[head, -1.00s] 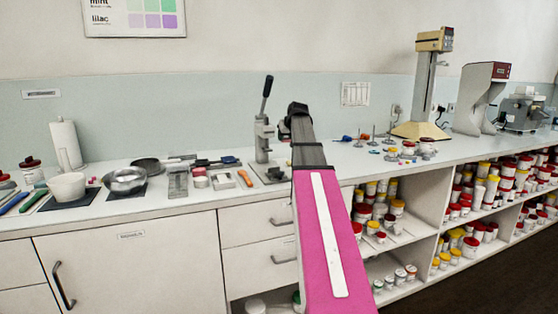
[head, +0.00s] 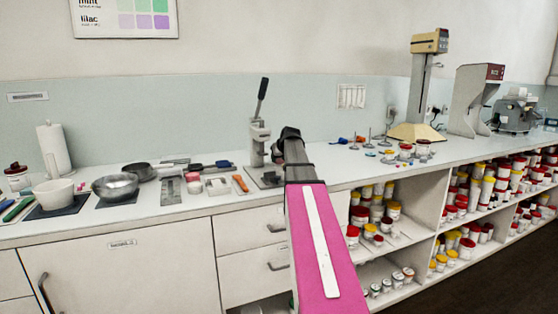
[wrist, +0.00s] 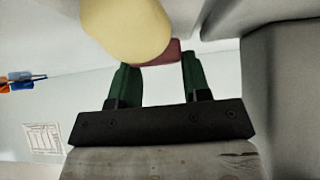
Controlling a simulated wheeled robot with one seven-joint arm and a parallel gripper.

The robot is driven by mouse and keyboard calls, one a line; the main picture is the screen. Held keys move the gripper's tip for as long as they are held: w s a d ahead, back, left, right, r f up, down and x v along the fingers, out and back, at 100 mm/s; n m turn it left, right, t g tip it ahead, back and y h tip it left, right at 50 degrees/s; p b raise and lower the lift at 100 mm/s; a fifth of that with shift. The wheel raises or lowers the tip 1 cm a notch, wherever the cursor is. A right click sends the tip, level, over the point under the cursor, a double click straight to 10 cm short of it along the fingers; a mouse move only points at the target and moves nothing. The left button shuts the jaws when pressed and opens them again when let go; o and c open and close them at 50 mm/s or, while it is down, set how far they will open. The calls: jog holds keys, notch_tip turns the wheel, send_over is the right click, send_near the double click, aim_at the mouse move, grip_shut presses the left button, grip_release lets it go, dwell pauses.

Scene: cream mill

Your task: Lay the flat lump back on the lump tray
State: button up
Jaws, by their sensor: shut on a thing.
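My gripper (wrist: 160,82) has two dark green fingers in the wrist view. They are shut on a dark red piece (wrist: 162,53), which spans the gap between the tips. A large, rounded pale yellow thing (wrist: 122,28) overlaps the left fingertip and part of the red piece. I cannot tell whether the two are joined, or which is the flat lump. In the head view my fingers are hidden behind my own arm, just right of the lever press. A small pale tray (head: 218,187) lies on the counter left of the press; I cannot tell if it is the lump tray.
The lever press (head: 258,150) stands close left of my arm. A grey metal block (head: 171,190), an orange-handled tool (head: 240,183), a steel bowl (head: 115,186) and a white bowl (head: 53,194) are further left. Small weights and jars stand on the right.

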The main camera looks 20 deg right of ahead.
jog(key=shift+f, duration=0.4)
jog(key=shift+f, duration=0.15)
jog(key=o, duration=0.7)
jog(key=v, duration=1.2)
